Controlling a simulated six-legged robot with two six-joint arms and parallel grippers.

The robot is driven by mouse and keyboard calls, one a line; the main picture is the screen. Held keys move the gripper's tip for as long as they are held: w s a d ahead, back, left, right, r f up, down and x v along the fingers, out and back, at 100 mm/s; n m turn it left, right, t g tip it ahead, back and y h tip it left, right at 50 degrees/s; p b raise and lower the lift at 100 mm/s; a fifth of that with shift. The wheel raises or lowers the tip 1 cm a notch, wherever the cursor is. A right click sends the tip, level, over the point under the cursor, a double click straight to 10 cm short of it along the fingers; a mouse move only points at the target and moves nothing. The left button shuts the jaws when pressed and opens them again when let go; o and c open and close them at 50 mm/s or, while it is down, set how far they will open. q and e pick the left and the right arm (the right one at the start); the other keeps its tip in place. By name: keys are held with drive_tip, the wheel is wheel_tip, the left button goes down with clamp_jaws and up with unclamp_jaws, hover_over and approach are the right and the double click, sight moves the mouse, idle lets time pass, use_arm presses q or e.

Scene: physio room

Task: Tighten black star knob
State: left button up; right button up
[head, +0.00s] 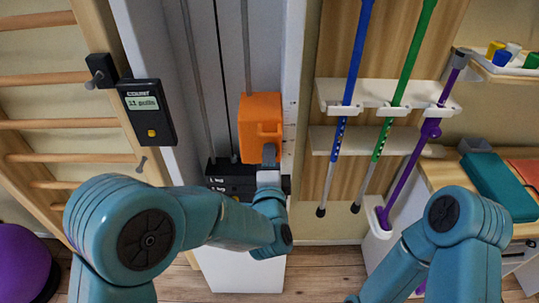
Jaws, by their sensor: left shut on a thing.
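My left gripper (269,155) is shut at the lower edge of an orange block (259,115), in front of the weight column. The block seems to be what it holds; the exact contact is hidden by the fingers. A small black knob-like piece (102,70) is fixed on the wooden upright at the upper left, well apart from my left gripper. Whether it is star-shaped is too small to tell. My right arm comes in at the lower right, and its gripper is out of view.
A black pull counter (147,111) hangs at left. Dark weight plates (228,169) sit behind my left gripper. Blue (357,50), green (413,50) and purple (410,165) poles stand in a white rack (330,92). A teal case (497,185) lies on the right cabinet.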

use_arm(q)
drive_tip(key=shift+r+m+p, duration=0.15)
drive_tip(key=shift+m+p, duration=0.5)
drive_tip(key=shift+m, duration=1.35)
drive_tip(key=o, duration=1)
drive_tip(key=shift+w, duration=0.1)
drive_tip(key=shift+o, duration=0.2)
drive_tip(key=shift+f, duration=0.2)
